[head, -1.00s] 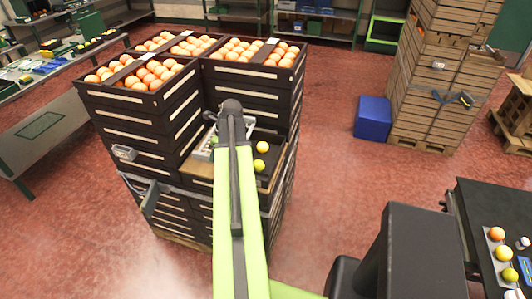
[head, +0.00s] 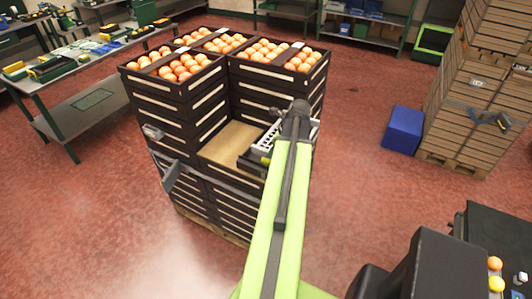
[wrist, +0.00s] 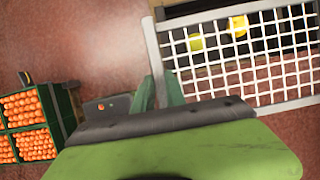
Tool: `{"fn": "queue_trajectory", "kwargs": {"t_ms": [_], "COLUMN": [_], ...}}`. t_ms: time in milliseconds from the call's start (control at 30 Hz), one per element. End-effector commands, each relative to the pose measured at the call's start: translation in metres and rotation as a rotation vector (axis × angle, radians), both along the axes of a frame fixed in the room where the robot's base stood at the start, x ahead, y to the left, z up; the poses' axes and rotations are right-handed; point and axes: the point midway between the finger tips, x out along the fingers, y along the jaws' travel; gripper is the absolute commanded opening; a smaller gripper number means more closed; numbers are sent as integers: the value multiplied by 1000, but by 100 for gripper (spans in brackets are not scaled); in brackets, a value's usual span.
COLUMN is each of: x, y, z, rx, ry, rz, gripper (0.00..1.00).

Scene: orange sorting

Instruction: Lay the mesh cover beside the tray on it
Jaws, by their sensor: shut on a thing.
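The mesh cover (head: 268,139) is a white wire grid with a pale frame; it fills the right of the wrist view (wrist: 225,15). My gripper (wrist: 158,88) is shut on its left edge there. In the head view my gripper (head: 297,112) is partly hidden by my arm. The dark tray (head: 250,163) shows beside and below the cover, on a ledge of the crate stack. Through the mesh in the wrist view I see a yellow-green fruit (wrist: 196,42) and a yellow fruit (wrist: 238,26) below. I cannot tell whether the cover touches the tray.
Tall dark crates of oranges (head: 180,92) rise behind and left of the ledge. The bare wooden ledge (head: 228,143) is clear left of the tray. A blue box (head: 403,130) stands on the open red floor at right, near stacked wooden crates (head: 470,110).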

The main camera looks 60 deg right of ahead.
Motion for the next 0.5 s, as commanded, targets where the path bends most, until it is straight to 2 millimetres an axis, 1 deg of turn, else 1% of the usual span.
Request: {"fn": "queue_trajectory", "kwargs": {"t_ms": [33, 100, 200, 300, 400, 500], "x": [14, 33, 58, 79, 91, 96], "y": [-5, -10, -15, -20, -22, -22], "z": [-17, -30, -45, -57, -62, -62], "rx": [-2, -1, 0, -2, -1, -1], "ry": [-1, -1, -1, -1, -1, -1], "rz": [5, 3, 1, -1, -4, -5], "gripper": [0, 0, 0, 0, 0, 0]}}
